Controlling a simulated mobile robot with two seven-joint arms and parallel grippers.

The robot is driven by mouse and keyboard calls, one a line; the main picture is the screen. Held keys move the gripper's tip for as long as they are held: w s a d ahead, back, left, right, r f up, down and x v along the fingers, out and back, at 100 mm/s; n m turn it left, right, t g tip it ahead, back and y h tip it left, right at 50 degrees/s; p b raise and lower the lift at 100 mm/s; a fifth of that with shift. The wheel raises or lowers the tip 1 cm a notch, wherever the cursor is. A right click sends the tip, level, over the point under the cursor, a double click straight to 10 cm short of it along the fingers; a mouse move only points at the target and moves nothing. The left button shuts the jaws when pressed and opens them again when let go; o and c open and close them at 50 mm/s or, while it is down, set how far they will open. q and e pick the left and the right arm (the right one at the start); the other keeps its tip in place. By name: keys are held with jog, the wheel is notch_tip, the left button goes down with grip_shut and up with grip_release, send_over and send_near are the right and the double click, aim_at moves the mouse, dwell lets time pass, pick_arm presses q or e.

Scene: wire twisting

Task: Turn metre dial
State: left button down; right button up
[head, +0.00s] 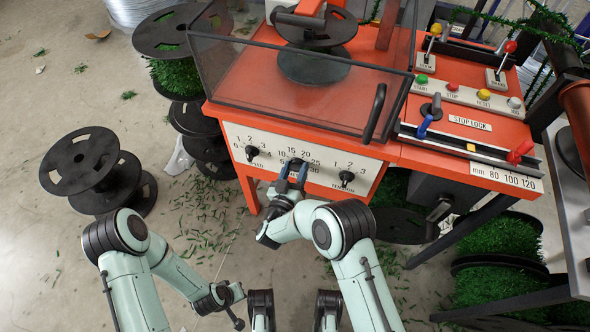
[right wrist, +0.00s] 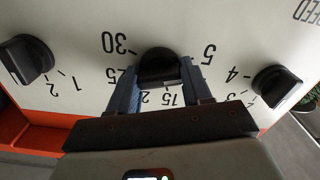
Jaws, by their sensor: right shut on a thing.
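The metre dial is the black middle knob (right wrist: 158,66) on the machine's white front panel (head: 318,148), ringed by numbers from 5 to 30. My right gripper (head: 292,172) has its blue fingers on either side of this knob. In the right wrist view the fingers (right wrist: 160,85) are shut on the knob, one at each side. The knob's pointer and exact setting are partly hidden by the fingers. My left arm is folded low at the left in the head view, and its gripper fingers do not show.
A left dial (head: 251,152) and a right dial (head: 346,177) flank the middle knob closely. A clear guard with a dark handle (head: 375,113) is above the panel. Black spools (head: 80,165) stand at the left. Levers and buttons (head: 452,85) are at the right.

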jog(key=m, duration=0.3)
jog(key=shift+f+m, duration=0.1)
jog(key=shift+m, duration=0.3)
jog(key=shift+s+m, duration=0.1)
jog(key=shift+m, duration=1.9)
pick_arm(q)
jog(key=shift+s, duration=0.1)
pick_arm(e)
jog(key=o, duration=1.1)
jog(key=shift+c, duration=0.2)
pick_arm(q)
jog(key=shift+t, duration=0.4)
jog(key=r+p, duration=0.1)
jog(key=w+d+r, duration=0.1)
jog(key=r, duration=0.1)
jog(key=w+r+p, duration=0.1)
jog(key=shift+d+r+p, duration=0.15)
jog(key=shift+d+p, duration=0.05)
jog(key=shift+p, duration=0.15)
pick_arm(e)
jog(key=v, duration=1.3)
jog(key=shift+s, duration=0.15)
